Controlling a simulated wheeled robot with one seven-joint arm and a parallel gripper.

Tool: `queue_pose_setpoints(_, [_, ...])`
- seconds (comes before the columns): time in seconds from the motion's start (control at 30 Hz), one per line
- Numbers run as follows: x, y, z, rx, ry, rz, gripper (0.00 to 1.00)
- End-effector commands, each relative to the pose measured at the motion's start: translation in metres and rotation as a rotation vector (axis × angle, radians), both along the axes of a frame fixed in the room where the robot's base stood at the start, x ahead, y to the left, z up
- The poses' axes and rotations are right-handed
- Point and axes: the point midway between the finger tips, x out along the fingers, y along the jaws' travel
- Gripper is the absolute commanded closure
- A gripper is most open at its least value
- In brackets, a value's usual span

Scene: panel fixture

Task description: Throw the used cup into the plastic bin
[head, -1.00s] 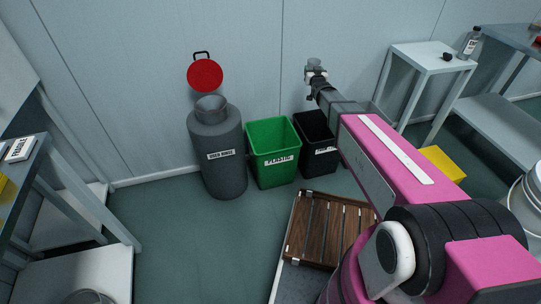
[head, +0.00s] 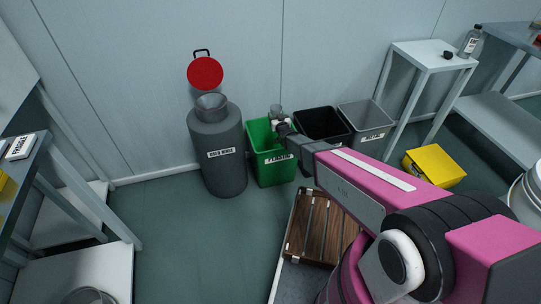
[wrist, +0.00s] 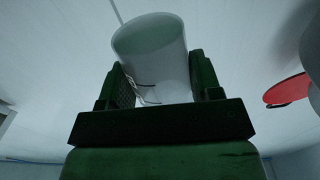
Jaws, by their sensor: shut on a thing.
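A pale translucent cup (wrist: 150,42) is between the two fingers of my gripper (wrist: 158,82) in the wrist view, and the gripper is shut on it. In the head view my gripper (head: 279,122) overlaps the opening of the green bin (head: 268,168), which is labelled PLASTIC. The held cup (head: 276,110) is small there, near the bin's back rim. I cannot tell exactly how high it is above the rim. The arm hides the bin's right side.
A black bin (head: 322,122) and a grey bin (head: 367,117) stand to the right. A yellow box (head: 434,166) is on the floor.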

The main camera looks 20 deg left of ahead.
Motion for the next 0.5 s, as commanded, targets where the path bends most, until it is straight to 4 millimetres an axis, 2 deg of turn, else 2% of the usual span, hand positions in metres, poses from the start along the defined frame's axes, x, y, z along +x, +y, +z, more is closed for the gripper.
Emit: queue_pose_setpoints(0.5, [0.001, 0.000, -0.050, -0.001, 0.002, -0.001, 0.68])
